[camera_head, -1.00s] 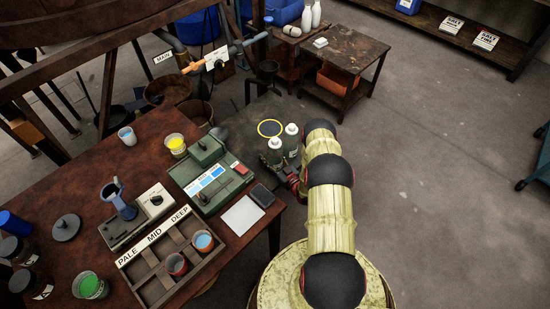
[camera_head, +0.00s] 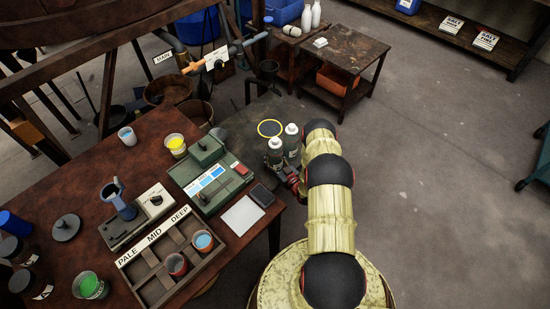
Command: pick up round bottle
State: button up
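Two grey-green bottles with pale caps stand close together beside my arm, near the yellow-ringed dark disc. One bottle (camera_head: 275,150) is nearer and to the left; the other bottle (camera_head: 291,137) is just behind and to its right. I cannot tell which one is the round bottle. My gripper (camera_head: 290,177) is low at the end of my arm, next to the nearer bottle. Its fingers are mostly hidden by the bottles and the arm, so neither their opening nor any contact shows.
The yellow-ringed disc (camera_head: 270,128) lies on a low dark surface just left of the bottles. The brown worktable (camera_head: 98,170) with a green device (camera_head: 208,178) and a sorting tray (camera_head: 150,291) fills the left. Open floor lies to the right.

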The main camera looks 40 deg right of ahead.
aim_at(274, 152)
jog(key=shift+r, duration=0.2)
jog(key=shift+r, duration=0.25)
jog(key=r+p, duration=0.1)
jog(key=r, duration=0.1)
jog(key=r+p, duration=0.1)
jog(key=shift+s+r+p, duration=0.2)
jog(key=shift+s+p, duration=0.05)
jog(key=shift+p, duration=0.05)
jog(key=s+r, duration=0.1)
jog(key=s+r+p, duration=0.1)
jog(key=r, duration=0.1)
jog(key=s+r+p, duration=0.1)
jog(key=s, duration=0.1)
jog(key=shift+a+r, duration=0.3)
jog(key=shift+r, duration=0.05)
jog(key=s+r+p, duration=0.1)
jog(key=s, duration=0.2)
jog(key=s+a+r+p, duration=0.1)
jog(key=s, duration=0.2)
jog(key=s+r+p, duration=0.1)
jog(key=s+r, duration=0.1)
jog(key=s, duration=0.1)
jog(key=shift+s+a, duration=0.15)
jog(key=shift+a, duration=0.25)
jog(key=shift+d, duration=0.1)
